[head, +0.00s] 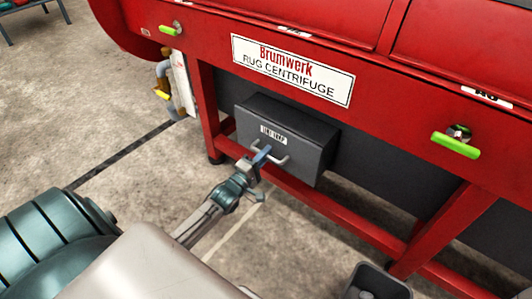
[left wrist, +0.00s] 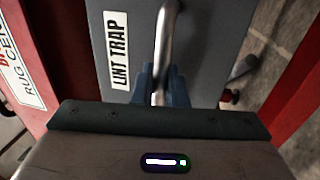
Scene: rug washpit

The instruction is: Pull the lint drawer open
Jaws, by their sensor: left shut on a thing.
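The grey lint drawer (head: 288,136) sits under the red rug centrifuge and stands out in front of its dark lower panel. It carries a "LINT TRAP" label and a light metal bar handle (head: 284,160) on its front. My left gripper (head: 262,155) is shut on the handle. In the left wrist view, the blue-grey fingers (left wrist: 160,88) close around the handle bar (left wrist: 164,45), beside the label on the drawer front (left wrist: 212,50). The inside of the drawer is hidden. My right gripper is not in view.
The red centrifuge frame (head: 210,105) has legs and a low rail (head: 340,222) below the drawer. Green-handled latches (head: 456,145) stick out from its front. A dark grey bin (head: 376,283) stands on the floor at the lower right. Concrete floor (head: 120,110) is clear at the left.

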